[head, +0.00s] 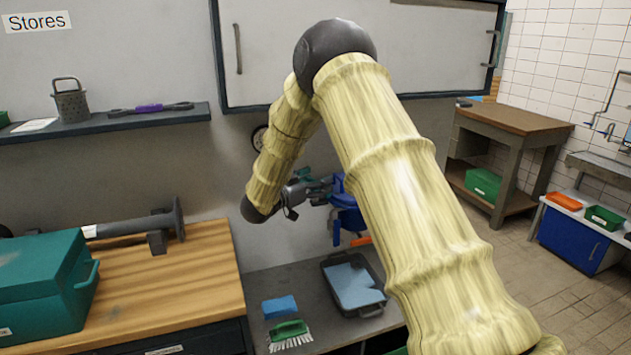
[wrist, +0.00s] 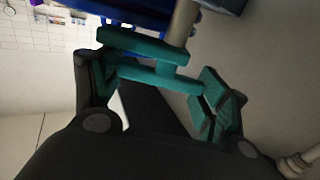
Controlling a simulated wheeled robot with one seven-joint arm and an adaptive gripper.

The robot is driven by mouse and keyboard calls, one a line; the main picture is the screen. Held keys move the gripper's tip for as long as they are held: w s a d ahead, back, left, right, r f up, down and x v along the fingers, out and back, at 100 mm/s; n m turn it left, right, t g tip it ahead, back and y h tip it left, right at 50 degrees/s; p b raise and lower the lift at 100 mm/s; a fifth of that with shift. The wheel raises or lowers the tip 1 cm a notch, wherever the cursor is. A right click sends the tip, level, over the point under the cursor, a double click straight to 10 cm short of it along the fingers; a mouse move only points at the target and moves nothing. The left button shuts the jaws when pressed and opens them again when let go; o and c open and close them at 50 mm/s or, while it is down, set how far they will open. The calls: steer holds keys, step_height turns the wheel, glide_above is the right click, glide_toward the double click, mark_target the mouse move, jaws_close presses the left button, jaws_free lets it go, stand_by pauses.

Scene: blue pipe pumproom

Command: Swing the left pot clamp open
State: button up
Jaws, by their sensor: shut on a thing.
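My gripper (head: 320,189) reaches to the blue pot assembly (head: 346,200) on the wall behind the low bench. In the wrist view, its fingers (wrist: 160,82) stand wide apart, with a teal clamp piece (wrist: 150,74) between them. I take this piece as the left pot clamp; the gripper is shut on it. The piece has two roughly parallel bars, beside a grey pipe (wrist: 183,22). Blue parts (wrist: 125,14) show behind it. In the head view the clamp is too small and too covered by my fingers to tell how far it is swung.
On the low grey bench (head: 255,290) below are a dark tray (head: 372,309) with a blue cloth, a blue sponge (head: 280,307) and a green brush (head: 289,332). A wooden bench with a teal toolbox (head: 40,290) stands left. A wall cabinet (head: 270,60) hangs above.

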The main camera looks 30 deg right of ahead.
steer(key=m+g, duration=0.2)
steer(key=g, duration=0.2)
steer(key=m+g, duration=0.3)
steer(key=shift+g+b, duration=0.35)
steer(key=shift+g, duration=0.05)
steer(key=shift+r+g, duration=0.1)
steer(key=shift+g, duration=0.2)
steer(key=o, duration=0.8)
steer(key=shift+c, duration=0.2)
steer(key=shift+w, duration=0.1)
steer(key=v, duration=1.2)
